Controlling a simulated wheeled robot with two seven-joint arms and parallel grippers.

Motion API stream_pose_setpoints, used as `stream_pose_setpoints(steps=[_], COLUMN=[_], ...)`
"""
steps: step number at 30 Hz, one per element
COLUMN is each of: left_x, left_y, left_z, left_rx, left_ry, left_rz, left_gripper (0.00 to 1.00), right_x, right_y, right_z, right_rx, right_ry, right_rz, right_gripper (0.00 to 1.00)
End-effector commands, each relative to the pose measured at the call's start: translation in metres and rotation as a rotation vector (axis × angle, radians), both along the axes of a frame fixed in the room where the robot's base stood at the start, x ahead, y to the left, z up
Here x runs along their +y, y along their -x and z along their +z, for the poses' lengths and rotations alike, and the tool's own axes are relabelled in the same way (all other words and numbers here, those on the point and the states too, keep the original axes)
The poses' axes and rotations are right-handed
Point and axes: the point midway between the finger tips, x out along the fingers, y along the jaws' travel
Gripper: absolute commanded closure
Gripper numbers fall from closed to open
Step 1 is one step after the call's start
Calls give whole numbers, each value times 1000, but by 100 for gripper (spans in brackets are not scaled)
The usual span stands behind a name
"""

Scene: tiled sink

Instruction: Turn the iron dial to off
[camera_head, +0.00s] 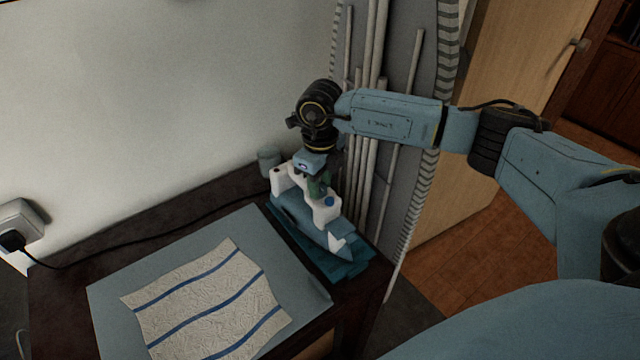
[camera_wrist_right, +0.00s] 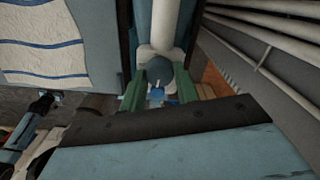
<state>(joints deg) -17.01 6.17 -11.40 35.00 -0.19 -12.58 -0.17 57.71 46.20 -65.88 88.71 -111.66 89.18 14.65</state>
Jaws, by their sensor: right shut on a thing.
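The iron (camera_head: 293,211), blue-grey and white, rests on a teal stand (camera_head: 345,263) at the right end of the dark table. My right gripper (camera_head: 318,190) comes down on the iron from above. In the right wrist view, its two green fingers (camera_wrist_right: 160,88) are shut on the iron dial (camera_wrist_right: 158,72), a rounded grey-blue knob with a small pale mark. The gripper mostly hides the dial in the head view, so I cannot read its setting. A blue spot (camera_head: 329,201) shows on the iron's white body beside the fingers. My left gripper is not in view.
A striped cloth (camera_head: 210,298) lies on a grey-blue board (camera_head: 112,297) left of the iron. A wall socket with a black plug (camera_head: 12,241) and cord is at the far left. A small grey cup (camera_head: 268,160) stands behind the iron. Pale poles (camera_head: 372,60) stand close behind my right arm.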

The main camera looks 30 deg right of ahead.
Motion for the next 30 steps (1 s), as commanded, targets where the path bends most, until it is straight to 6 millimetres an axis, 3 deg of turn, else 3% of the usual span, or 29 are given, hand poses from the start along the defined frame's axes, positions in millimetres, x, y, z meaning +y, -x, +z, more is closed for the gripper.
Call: stream_pose_setpoints(steps=[15,30], left_x=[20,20], left_y=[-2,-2], left_z=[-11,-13], left_rx=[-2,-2], left_ry=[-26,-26], left_rz=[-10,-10], left_gripper=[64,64], right_x=[0,0], right_y=[-1,-1], right_z=[1,2], right_rx=[-5,-5], right_ry=[0,0], right_rz=[357,436], right_gripper=[92,92])
